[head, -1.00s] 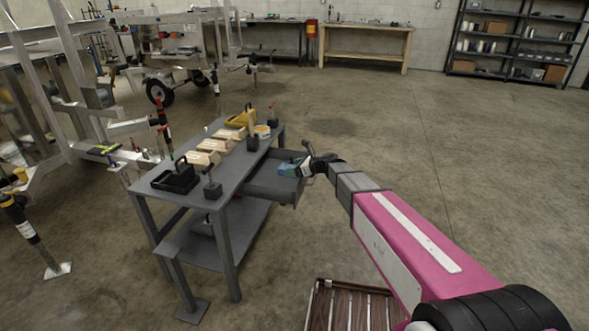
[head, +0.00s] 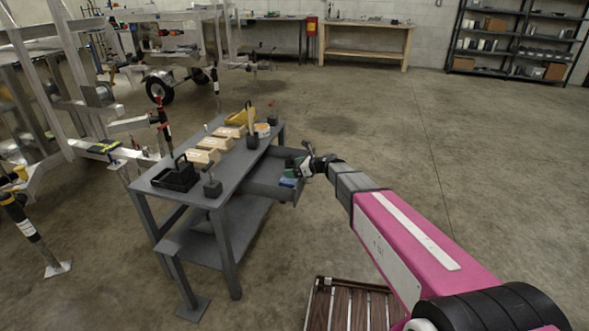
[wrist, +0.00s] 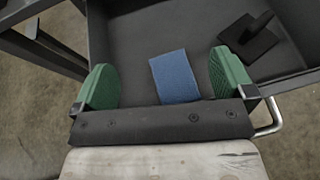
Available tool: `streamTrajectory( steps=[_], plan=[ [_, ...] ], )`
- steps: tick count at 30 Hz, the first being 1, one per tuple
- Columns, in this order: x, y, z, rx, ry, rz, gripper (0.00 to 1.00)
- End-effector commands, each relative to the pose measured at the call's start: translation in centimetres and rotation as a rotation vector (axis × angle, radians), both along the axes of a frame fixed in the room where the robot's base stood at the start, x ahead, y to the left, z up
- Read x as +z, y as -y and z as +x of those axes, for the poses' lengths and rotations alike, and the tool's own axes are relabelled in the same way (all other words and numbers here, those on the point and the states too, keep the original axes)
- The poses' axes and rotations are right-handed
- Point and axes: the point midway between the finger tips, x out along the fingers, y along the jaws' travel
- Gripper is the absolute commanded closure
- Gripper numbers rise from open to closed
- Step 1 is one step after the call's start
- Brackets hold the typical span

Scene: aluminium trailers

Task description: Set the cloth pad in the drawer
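The blue cloth pad (wrist: 175,77) lies on the floor of the open grey drawer (wrist: 140,35), seen in the wrist view between my green fingertips. My gripper (wrist: 165,82) is open, with its fingers wide apart and clear of the pad on both sides. In the head view the pad (head: 288,182) shows as a small blue patch inside the drawer (head: 262,185), below my gripper (head: 298,168). The drawer is pulled out from the right side of the grey workbench (head: 232,165).
A dark tool with a flat base (wrist: 247,38) lies in the drawer, right of the pad. The drawer's metal handle (wrist: 272,122) is at the right. Floor to the right is clear.

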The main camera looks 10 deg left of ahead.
Motion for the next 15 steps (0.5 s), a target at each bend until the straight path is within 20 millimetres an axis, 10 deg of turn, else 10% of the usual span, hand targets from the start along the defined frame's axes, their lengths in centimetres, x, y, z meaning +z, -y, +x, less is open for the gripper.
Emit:
streamTrajectory(
  steps=[7, 15],
  plan=[
    [1.5, 0.0, -0.1, 0.000, 0.001, 0.001, 0.00],
    [3.5, 5.2, -1.5, -0.003, 0.000, 0.000, 0.00]
  ],
)
